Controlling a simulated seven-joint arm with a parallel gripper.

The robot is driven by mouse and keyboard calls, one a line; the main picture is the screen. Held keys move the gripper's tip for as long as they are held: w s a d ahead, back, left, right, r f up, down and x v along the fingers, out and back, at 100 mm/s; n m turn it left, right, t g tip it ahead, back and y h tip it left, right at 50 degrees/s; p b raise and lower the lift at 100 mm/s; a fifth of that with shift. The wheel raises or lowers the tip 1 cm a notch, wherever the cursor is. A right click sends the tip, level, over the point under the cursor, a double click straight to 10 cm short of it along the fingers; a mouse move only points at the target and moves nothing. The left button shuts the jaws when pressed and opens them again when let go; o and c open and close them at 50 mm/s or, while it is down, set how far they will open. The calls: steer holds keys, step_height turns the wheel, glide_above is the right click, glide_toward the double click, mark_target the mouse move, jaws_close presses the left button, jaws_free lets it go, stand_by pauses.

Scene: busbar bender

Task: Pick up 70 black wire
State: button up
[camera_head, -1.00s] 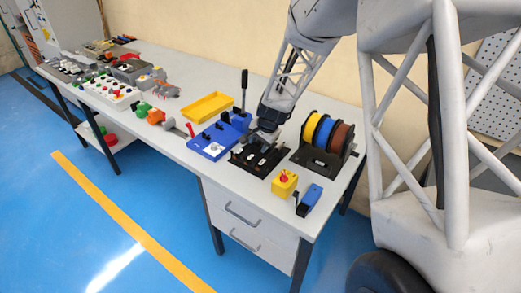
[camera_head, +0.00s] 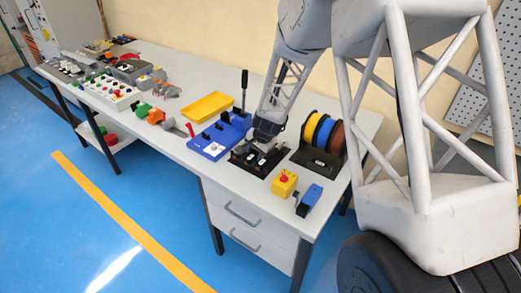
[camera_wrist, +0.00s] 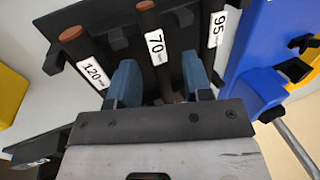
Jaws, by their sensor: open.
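The 70 black wire (camera_wrist: 148,18) is a dark rod with a copper-coloured end, beside a white label (camera_wrist: 156,48) reading 70 in the wrist view. It lies in a black rack (camera_head: 244,158) on the workbench, between the wires labelled 120 (camera_wrist: 75,38) and 95. My gripper (camera_wrist: 160,78) is open, with one blue finger on each side of the 70 wire. Whether the fingers touch it cannot be told. In the head view my gripper (camera_head: 262,140) is down at the rack and hides part of it.
A blue bender (camera_head: 215,143) with an upright black lever stands left of the rack. Wire spools (camera_head: 325,132) stand on its right. A yellow box with a red button (camera_head: 285,183) and a blue tool (camera_head: 309,198) lie in front. A yellow tray (camera_head: 208,106) sits behind.

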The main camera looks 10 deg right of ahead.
steer(key=shift+c, duration=0.2)
jaws_close()
steer(key=shift+r, duration=0.2)
steer(key=shift+r, duration=0.55)
steer(key=shift+s+r, duration=0.25)
steer(key=shift+r, duration=0.3)
steer(key=shift+s+r, duration=0.2)
steer(key=shift+r, duration=0.35)
steer(key=s+d+r, duration=0.1)
steer(key=s, duration=1.4)
steer(key=shift+d+r, duration=0.2)
